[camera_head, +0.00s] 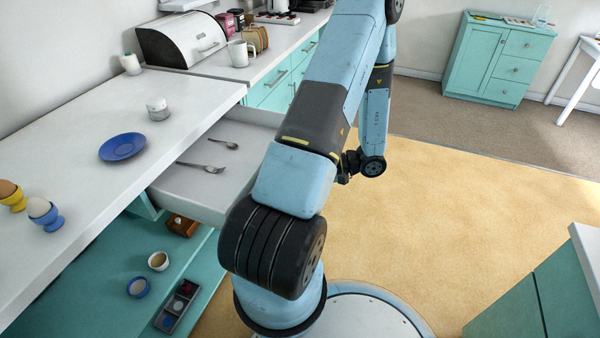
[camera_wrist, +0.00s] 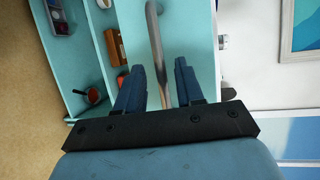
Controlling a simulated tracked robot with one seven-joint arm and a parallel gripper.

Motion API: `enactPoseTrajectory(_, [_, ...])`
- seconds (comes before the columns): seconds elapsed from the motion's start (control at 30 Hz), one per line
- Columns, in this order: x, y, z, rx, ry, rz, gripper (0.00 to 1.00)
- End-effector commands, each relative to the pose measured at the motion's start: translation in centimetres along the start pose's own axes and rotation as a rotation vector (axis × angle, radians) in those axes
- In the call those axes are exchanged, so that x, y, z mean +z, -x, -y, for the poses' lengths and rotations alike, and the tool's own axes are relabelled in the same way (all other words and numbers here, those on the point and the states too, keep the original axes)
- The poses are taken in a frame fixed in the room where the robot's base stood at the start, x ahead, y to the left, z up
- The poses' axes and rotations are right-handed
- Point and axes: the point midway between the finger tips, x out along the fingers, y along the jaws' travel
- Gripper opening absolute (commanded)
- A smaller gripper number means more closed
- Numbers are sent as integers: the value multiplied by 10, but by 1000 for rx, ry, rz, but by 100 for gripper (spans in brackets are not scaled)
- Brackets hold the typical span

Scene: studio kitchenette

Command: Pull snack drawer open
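A drawer (camera_head: 208,208) stands out from under the white counter in the head view, with a fork (camera_head: 203,167) and a spoon (camera_head: 225,143) inside. Its front edge is partly hidden by my arm, and no label shows that it is the snack drawer. In the wrist view, a metal bar handle (camera_wrist: 155,40) stands on a teal front panel (camera_wrist: 186,35). My gripper (camera_wrist: 160,82) is open, its two dark blue fingers on either side of the bar, with gaps visible at both sides. In the head view the gripper is mostly hidden behind my arm.
Below the drawer, an open teal shelf (camera_head: 95,285) holds bowls, a divided tray (camera_head: 177,306) and a brown box (camera_head: 182,225). The yellow floor to the right is clear.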

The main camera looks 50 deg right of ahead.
Motion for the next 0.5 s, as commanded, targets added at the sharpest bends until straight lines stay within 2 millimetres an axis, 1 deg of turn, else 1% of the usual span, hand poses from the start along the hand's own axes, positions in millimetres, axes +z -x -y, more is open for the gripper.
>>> enactPoseTrajectory(0.17, [0,28,-1,3,0,-5,37])
enactPoseTrajectory(0.5, [0,94,-1,3,1,-4,37])
